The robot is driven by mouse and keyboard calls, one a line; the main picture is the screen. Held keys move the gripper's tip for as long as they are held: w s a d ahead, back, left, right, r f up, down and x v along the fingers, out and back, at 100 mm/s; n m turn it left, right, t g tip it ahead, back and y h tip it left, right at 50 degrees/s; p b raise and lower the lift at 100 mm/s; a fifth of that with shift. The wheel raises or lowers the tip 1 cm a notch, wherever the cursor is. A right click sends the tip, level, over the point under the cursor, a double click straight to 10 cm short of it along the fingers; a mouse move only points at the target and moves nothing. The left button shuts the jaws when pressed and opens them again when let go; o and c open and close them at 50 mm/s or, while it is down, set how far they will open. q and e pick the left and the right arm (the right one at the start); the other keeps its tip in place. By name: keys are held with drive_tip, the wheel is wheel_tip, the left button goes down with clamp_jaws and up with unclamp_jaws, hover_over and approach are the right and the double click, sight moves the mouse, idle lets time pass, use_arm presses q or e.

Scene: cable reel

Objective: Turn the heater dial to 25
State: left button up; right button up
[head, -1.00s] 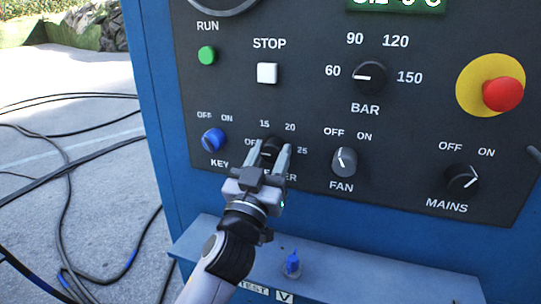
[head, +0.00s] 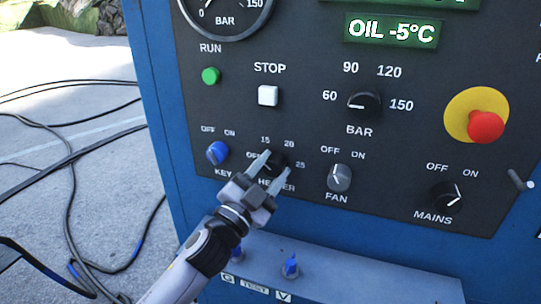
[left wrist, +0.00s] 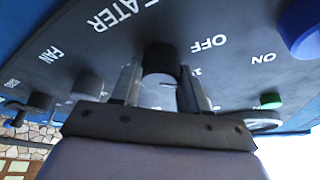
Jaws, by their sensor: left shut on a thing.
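The black heater dial (head: 278,161) sits low on the dark control panel, with OFF, 15, 20 and 25 printed around it. My left gripper (head: 270,172) is shut on it, one finger on each side, tilted in the head view. In the left wrist view the dial (left wrist: 160,62) stands between the two fingers (left wrist: 160,88), and a short pale mark shows on its face. The head view does not show clearly which number the dial points to. My right gripper is not in view.
The blue key switch (head: 217,152) is left of the dial and the fan knob (head: 339,177) right of it. The mains knob (head: 446,196) and red emergency button (head: 486,126) are farther right. A blue ledge (head: 350,275) juts out below.

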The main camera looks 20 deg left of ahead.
use_arm(q)
drive_tip(key=m+p, duration=0.1)
drive_tip(key=m, duration=0.1)
drive_tip(key=m+g+h+p, duration=0.1)
drive_tip(key=m+p, duration=0.1)
drive_tip(key=shift+r+g+p, duration=0.2)
drive_tip(key=shift+g+p, duration=0.1)
drive_tip(key=shift+f+m+h+p, duration=0.15)
drive_tip(key=shift+m+h+p, duration=0.25)
drive_tip(key=shift+m, duration=0.3)
drive_tip(key=o, duration=1.1)
drive_tip(key=shift+c, duration=0.2)
drive_tip(key=b+v, duration=0.1)
drive_tip(key=v, duration=0.6)
drive_tip(key=shift+s, duration=0.15)
